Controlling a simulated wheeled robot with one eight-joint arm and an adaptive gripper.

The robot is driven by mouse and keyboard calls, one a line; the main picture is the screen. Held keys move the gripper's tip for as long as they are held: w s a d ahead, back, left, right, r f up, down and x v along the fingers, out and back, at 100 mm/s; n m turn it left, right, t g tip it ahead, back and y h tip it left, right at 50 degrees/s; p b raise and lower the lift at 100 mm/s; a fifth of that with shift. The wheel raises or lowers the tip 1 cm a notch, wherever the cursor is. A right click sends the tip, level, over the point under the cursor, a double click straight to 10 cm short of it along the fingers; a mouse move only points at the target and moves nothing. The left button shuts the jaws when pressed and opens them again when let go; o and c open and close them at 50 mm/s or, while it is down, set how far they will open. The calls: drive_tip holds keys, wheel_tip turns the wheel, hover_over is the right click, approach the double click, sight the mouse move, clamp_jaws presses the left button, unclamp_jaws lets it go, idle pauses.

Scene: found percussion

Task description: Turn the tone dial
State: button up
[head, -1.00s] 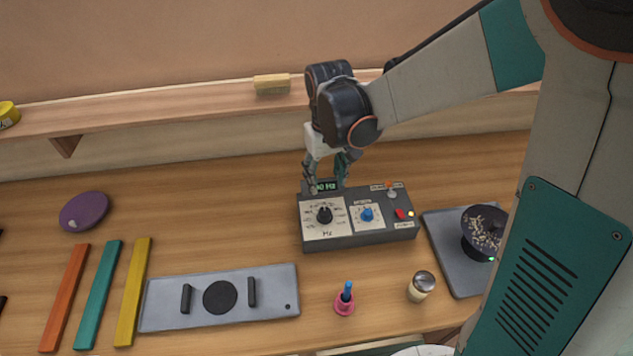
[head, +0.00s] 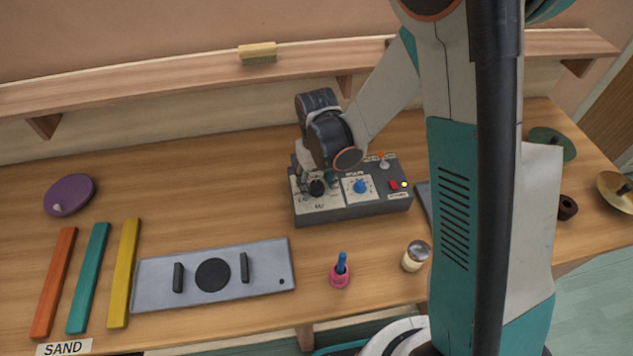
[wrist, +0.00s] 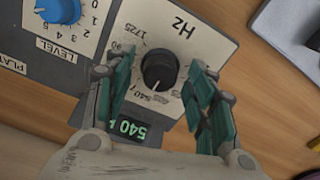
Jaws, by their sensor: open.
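The tone dial (head: 317,188) is a black round knob on the white Hz panel at the left of the grey control box (head: 350,212). In the wrist view the dial (wrist: 158,72) has a white pointer line, with numbers printed around it. My gripper (head: 316,178) is at the dial, partly hidden by my wrist in the head view. In the wrist view its two teal fingers (wrist: 162,76) are open, one on each side of the dial, with visible gaps.
A blue level dial (head: 360,186), a red button (head: 393,185) and a small toggle (head: 384,164) share the box. A pink holder (head: 340,275) and a jar (head: 416,255) stand in front. A grey plate (head: 213,275) lies front left.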

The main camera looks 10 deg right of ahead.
drive_tip(key=shift+c, duration=0.3)
drive_tip(key=c, duration=1)
drive_tip(key=shift+m, duration=0.3)
drive_tip(key=shift+f+m+b, duration=0.1)
drive_tip(key=shift+m+b, duration=0.85)
drive_tip(key=shift+m, duration=0.25)
drive_tip(key=shift+m+b, duration=0.6)
drive_tip(key=shift+m, duration=0.8)
